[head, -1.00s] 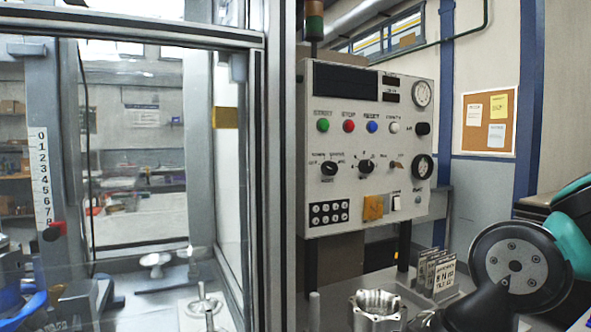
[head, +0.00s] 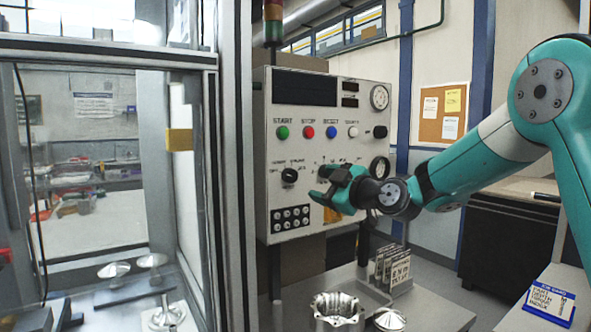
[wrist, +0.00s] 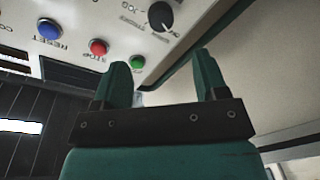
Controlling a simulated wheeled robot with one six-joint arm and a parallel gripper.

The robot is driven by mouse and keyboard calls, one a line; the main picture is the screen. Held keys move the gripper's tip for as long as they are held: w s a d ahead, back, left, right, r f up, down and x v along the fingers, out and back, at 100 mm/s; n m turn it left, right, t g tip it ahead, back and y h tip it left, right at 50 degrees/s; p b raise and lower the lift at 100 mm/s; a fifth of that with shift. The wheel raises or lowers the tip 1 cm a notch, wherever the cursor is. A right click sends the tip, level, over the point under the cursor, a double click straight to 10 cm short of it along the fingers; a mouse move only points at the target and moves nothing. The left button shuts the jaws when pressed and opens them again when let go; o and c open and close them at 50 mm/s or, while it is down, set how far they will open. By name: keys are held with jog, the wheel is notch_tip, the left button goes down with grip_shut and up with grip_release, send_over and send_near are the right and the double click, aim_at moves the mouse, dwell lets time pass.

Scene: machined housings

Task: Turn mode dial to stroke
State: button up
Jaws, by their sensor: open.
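A black rotary dial (head: 289,175) with small labels around it sits at the left of the upright control panel (head: 262,215), below the green button. I take it for the mode dial, but its lettering is too small to read surely. It also shows at the top of the wrist view (wrist: 160,15), beyond my fingertips and apart from them. Its setting is unclear. My gripper (head: 320,184) is open and empty in front of the panel, to the right of this dial. Its two spread teal fingers show in the wrist view (wrist: 162,72). It hides the panel's middle dial.
Green (head: 283,132), red (head: 308,132) and blue (head: 331,132) buttons line the panel above. Black keys (head: 290,218) lie below. A metal housing (head: 337,310) and sign cards (head: 392,268) stand on the bench. A framed glass enclosure (head: 235,130) stands close at the left.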

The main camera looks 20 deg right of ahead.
aim_at(294, 177)
jog(key=p+x, duration=0.4)
jog(key=x, duration=0.7)
jog(key=shift+p, duration=0.3)
jog(key=shift+f, duration=0.1)
jog(key=c, duration=0.9)
